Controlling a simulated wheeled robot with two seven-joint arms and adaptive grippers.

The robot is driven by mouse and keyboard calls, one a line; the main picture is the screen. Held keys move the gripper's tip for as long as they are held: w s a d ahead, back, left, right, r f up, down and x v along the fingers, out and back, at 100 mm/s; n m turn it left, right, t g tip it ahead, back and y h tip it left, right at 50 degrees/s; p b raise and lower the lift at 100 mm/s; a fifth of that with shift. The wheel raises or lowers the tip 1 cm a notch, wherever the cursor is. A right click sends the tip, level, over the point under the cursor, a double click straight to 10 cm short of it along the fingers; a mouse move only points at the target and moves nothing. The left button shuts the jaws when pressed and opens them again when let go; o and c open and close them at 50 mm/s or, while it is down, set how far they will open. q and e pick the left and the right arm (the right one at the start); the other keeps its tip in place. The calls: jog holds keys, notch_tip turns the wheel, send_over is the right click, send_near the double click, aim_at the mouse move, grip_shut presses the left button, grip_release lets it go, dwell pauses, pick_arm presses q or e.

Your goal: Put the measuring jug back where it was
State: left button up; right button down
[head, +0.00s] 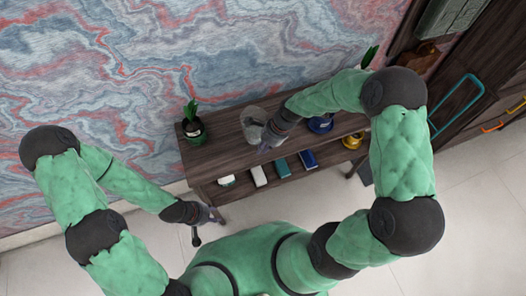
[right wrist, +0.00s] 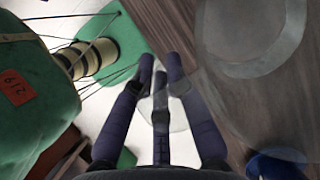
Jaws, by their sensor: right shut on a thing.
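The measuring jug (head: 250,115) is clear glass and shows at the top of the dark wooden shelf unit, by its wall side. It also shows in the right wrist view as a see-through body with a pale ring (right wrist: 290,35) at upper right. My right gripper (head: 270,142) is at the jug's near side. In the right wrist view its dark fingers (right wrist: 160,75) are closed together over a clear part of the jug, probably the handle. I cannot tell whether the jug touches the shelf top.
The shelf unit (head: 220,150) carries a potted plant (head: 193,127) at left, and a blue object (head: 320,124) and a gold object (head: 352,141) at right. A white box (head: 258,175) and a blue box (head: 308,159) stand on its lower level. The marbled wall (head: 150,60) is close behind.

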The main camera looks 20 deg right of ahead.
jog(key=shift+f+b, duration=0.4)
jog(key=shift+f, duration=1.05)
jog(key=shift+f, duration=0.15)
jog(key=c, duration=1.2)
grip_release()
jog(key=shift+c, duration=0.2)
jog(key=p+v, duration=0.3)
jog(key=v, duration=0.9)
